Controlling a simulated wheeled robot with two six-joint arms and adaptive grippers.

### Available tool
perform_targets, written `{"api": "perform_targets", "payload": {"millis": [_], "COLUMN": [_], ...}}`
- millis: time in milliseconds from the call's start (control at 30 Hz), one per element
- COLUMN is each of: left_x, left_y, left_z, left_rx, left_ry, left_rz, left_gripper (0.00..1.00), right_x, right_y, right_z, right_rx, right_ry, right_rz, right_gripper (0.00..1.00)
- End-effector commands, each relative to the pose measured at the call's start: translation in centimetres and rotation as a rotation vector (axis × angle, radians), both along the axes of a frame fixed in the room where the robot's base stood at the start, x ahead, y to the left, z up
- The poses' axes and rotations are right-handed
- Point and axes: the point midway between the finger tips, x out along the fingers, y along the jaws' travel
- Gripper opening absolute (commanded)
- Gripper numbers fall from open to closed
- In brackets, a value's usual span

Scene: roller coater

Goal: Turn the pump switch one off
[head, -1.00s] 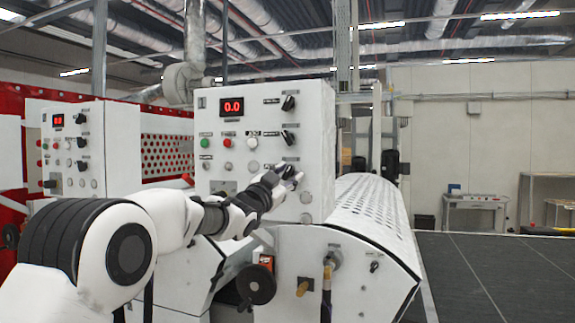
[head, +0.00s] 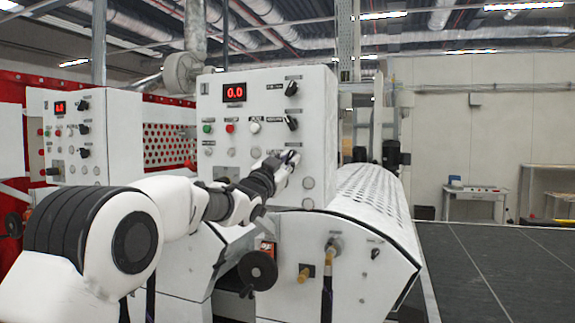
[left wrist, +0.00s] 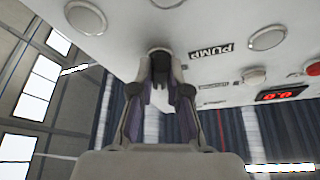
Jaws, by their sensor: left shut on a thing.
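The white control panel (head: 262,110) of the near machine faces me, with a red "0.0" display (head: 234,92). My left gripper (head: 289,158) is at the panel's lower right, below two black rotary switches. In the left wrist view, the fingers (left wrist: 160,88) are shut around a dark round switch (left wrist: 158,50) beside the PUMP label (left wrist: 211,51). The fingers hide most of this switch, so I cannot tell which way it points. My right gripper is not in view.
The upper black switches (head: 291,88) and (head: 291,123) sit close above my gripper. A green button (head: 208,128), a red button (head: 230,128) and a white button (head: 254,127) are to the left. A perforated white cover (head: 372,200) lies to the right.

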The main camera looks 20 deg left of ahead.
Motion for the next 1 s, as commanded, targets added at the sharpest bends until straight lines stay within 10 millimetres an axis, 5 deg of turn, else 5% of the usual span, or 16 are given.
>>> {"api": "perform_targets", "payload": {"millis": [500, 1000], "left_x": [-0.2, -0.2], "left_y": [-0.3, -0.4], "left_z": [0.2, 0.7], "left_rx": [-0.443, -0.84], "left_ry": [0.006, 0.02], "left_rz": [-0.003, -0.002], "left_gripper": [0.0, 0.0], "right_x": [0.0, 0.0], "right_y": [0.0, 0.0], "right_z": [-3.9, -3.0], "right_rx": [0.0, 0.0], "right_ry": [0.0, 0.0], "right_rz": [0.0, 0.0], "right_gripper": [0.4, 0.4]}}
